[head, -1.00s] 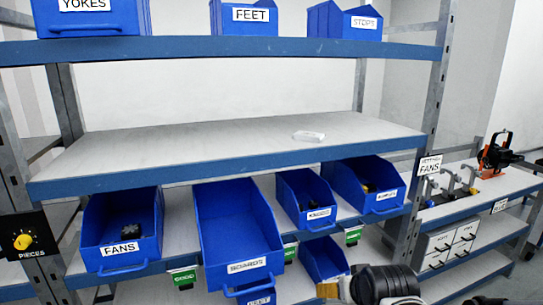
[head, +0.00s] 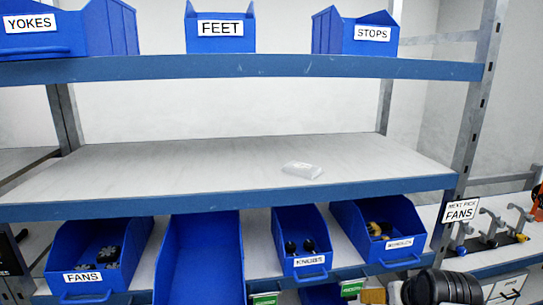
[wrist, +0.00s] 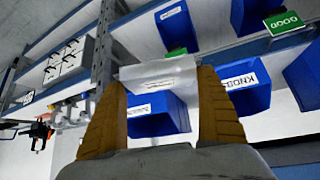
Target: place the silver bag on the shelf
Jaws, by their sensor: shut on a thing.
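In the wrist view, my gripper (wrist: 162,80) is shut on a silver-white bag (wrist: 158,70) with a small printed label. The bag spans the gap between the two tan fingers. In the head view only part of my dark arm shows at the bottom right edge, and the held bag cannot be made out there. The shelf (head: 150,175), a grey board with a blue front edge, is at middle height. A small pale silver bag (head: 302,169) lies flat on it, right of centre. My arm shows low in the picture, below this board.
Blue bins marked YOKES (head: 75,35), FEET (head: 220,35) and STOPS (head: 360,35) stand on the board above. Bins marked FANS (head: 100,250) and KNOBS (head: 300,240) sit below. A metal post (head: 470,120) bounds the right side. Most of the middle board is bare.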

